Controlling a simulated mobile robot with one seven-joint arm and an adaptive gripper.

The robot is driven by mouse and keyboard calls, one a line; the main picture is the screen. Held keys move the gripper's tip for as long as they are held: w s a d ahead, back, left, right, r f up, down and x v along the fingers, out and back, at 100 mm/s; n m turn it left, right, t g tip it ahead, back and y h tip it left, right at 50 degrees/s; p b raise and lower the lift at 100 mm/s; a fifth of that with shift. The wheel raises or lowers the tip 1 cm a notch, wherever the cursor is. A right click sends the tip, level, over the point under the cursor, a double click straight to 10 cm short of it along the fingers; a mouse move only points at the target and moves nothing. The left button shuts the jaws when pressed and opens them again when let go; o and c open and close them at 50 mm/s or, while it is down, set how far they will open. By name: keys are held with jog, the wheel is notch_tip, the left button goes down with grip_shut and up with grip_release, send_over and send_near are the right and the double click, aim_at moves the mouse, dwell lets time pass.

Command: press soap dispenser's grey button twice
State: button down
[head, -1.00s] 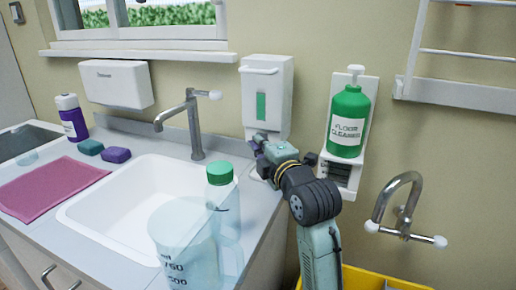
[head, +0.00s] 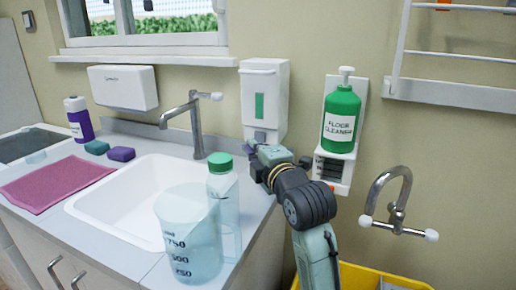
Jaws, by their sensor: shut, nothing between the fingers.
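The soap dispenser (head: 279,92) is a white wall box with a green window, mounted on the wall to the right of the sink tap. Its small grey button (head: 261,137) shows at the lower front, just above my gripper. My gripper (head: 255,162) is shut and empty, with its fingers right below and in front of the dispenser's lower end. The fingertips are small and partly hidden by the gripper body, so I cannot tell whether they touch the button.
A green floor cleaner bottle (head: 341,117) stands on a wall bracket close right of my arm. A clear jug (head: 187,235) and a green-capped bottle (head: 222,197) stand on the counter to the left. A curved tap (head: 405,190) juts from the wall at right.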

jog(key=b+v, duration=0.1)
jog(key=v, duration=0.7)
jog(key=shift+b, duration=0.35)
jog(key=shift+d+f, duration=0.1)
jog(key=shift+f, duration=0.1)
dwell(1.1)
jog(key=shift+s+a, duration=0.3)
jog(key=shift+s, duration=0.3)
